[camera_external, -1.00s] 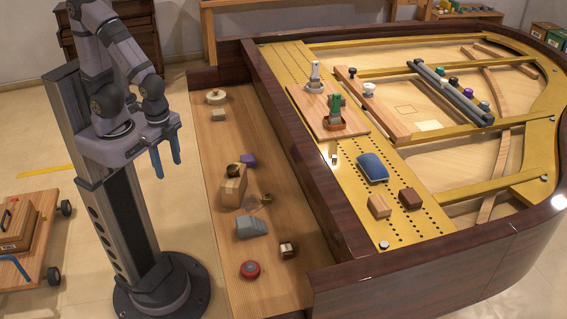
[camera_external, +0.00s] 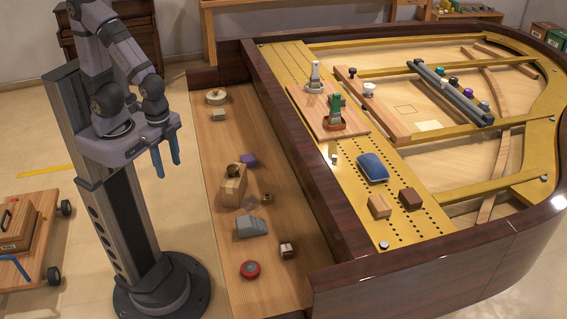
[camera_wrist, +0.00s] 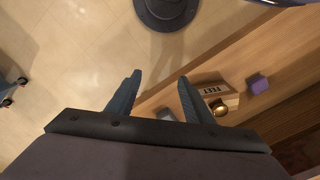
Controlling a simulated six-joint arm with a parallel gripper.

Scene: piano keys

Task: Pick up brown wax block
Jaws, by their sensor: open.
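A dark brown block (camera_external: 410,199), the likely brown wax block, sits on the gold perforated plate of the piano. A lighter tan-brown block (camera_external: 379,206) sits just left of it. My gripper (camera_external: 165,164) is open and empty, high up at the left, outside the piano and far from both blocks. In the wrist view my gripper (camera_wrist: 158,84) has its two blue fingers apart with nothing between them. Neither of these two blocks is identifiable in the wrist view.
A blue pad (camera_external: 372,167) lies behind the blocks. The dark piano rail (camera_external: 305,165) stands between the shelf and the gold plate.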

